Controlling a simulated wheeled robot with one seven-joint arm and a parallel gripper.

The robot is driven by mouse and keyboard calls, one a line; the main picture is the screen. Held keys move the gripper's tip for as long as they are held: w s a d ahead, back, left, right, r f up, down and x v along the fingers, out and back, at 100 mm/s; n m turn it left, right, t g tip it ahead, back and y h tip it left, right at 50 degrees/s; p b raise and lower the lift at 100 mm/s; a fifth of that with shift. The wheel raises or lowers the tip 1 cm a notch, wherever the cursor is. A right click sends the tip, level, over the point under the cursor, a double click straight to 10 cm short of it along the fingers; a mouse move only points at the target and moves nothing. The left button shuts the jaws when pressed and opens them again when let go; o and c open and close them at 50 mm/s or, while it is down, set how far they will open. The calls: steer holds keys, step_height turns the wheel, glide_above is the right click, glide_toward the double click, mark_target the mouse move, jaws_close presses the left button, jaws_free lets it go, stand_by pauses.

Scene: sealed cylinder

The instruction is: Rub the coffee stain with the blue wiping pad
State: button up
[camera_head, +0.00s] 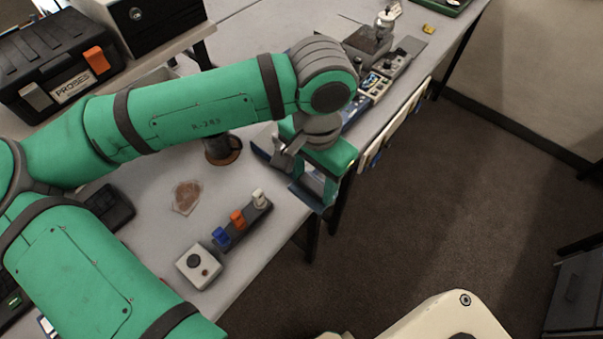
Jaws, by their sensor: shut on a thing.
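The coffee stain (187,196) is a brown patch on the grey table, left of the row of coloured switches. My gripper (308,178) is at the table's right edge, right of the stain and well apart from it. It is shut on a blue piece at its lower end, which looks like the blue wiping pad (306,197). The gripper and arm hide much of the pad, and its contact with the table cannot be told.
A strip with blue, orange and white switches (240,222) and a grey button box (198,265) stand near the stain. A dark cylinder on a brown base (222,150) stands behind. Devices (375,75) fill the far table. A toolbox (55,65) is upper left.

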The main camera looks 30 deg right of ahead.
steer(key=shift+s, duration=0.1)
steer(key=o, duration=0.5)
steer(key=shift+c, duration=0.2)
steer(key=c, duration=0.3)
steer(key=shift+d, duration=0.15)
